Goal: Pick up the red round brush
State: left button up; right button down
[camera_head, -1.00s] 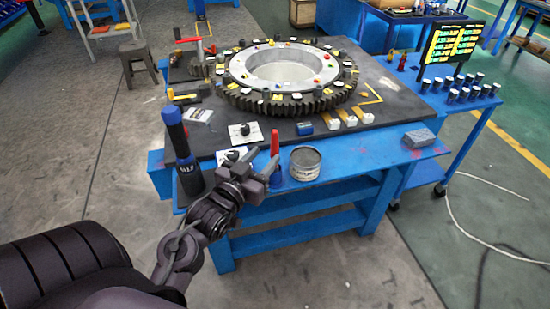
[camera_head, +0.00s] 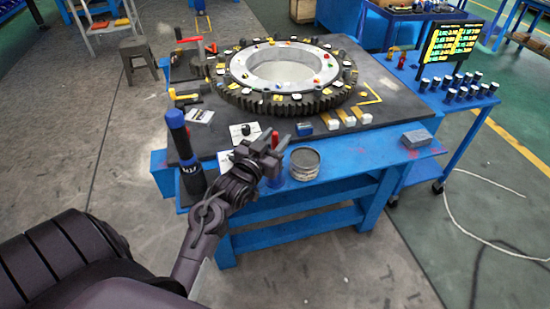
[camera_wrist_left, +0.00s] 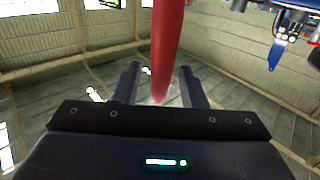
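The red round brush (camera_head: 275,137) stands upright near the front edge of the table, mostly hidden behind my left gripper (camera_head: 281,145). A blue part (camera_head: 276,181) shows below it, under the fingers. In the left wrist view the red handle (camera_wrist_left: 168,45) runs down between the two dark fingers (camera_wrist_left: 160,88), with a gap showing on each side. My left gripper is open around or just beside the handle; contact cannot be told. The brush's lower end is hidden. My right gripper is not in view.
A round metal tin (camera_head: 304,163) stands close to the right of the brush. A tall blue-and-black cylinder (camera_head: 185,150) stands to the left. A large gear ring (camera_head: 285,102) lies behind on the dark table top (camera_head: 385,85). A grey block (camera_head: 417,138) lies at the right edge.

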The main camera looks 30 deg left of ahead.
pick_arm(q)
grip_shut()
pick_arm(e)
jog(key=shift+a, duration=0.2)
